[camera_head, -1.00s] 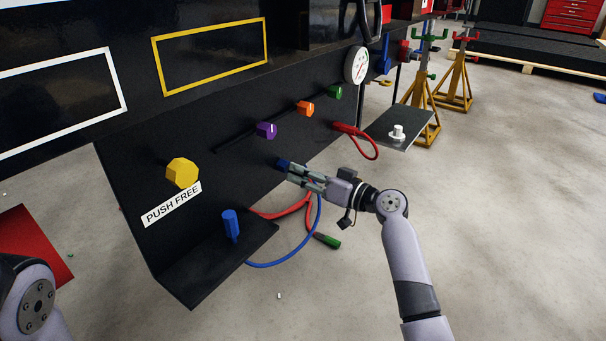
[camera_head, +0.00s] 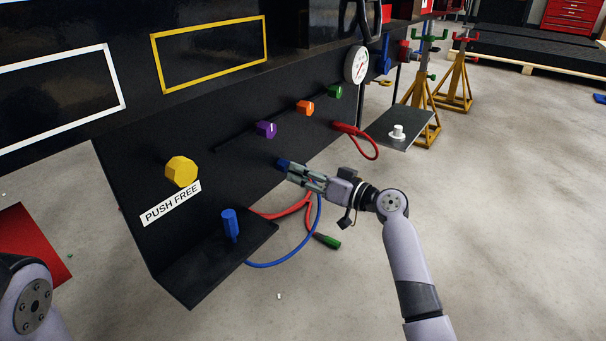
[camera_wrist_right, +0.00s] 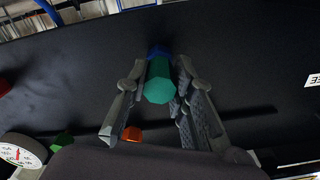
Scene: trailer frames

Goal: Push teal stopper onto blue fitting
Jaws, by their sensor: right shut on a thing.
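The teal stopper (camera_wrist_right: 159,82) is a short faceted plug, held between the fingers of my right gripper (camera_head: 294,174). The blue fitting (camera_head: 282,163) sticks out of the black panel at the fingertips. In the right wrist view the blue fitting (camera_wrist_right: 158,51) shows directly behind the stopper, in line with it. The two appear to touch, but the seam and how far the stopper sits on are hidden. In the head view the fingers mostly hide the stopper. My left gripper is out of view; only part of that arm shows at the lower left.
The panel has a yellow knob (camera_head: 181,171), a purple knob (camera_head: 266,130), an orange knob (camera_head: 305,108), a green knob (camera_head: 335,91) and a gauge (camera_head: 356,65). A blue plug (camera_head: 230,225) stands on the lower ledge. Red and blue hoses hang below my gripper.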

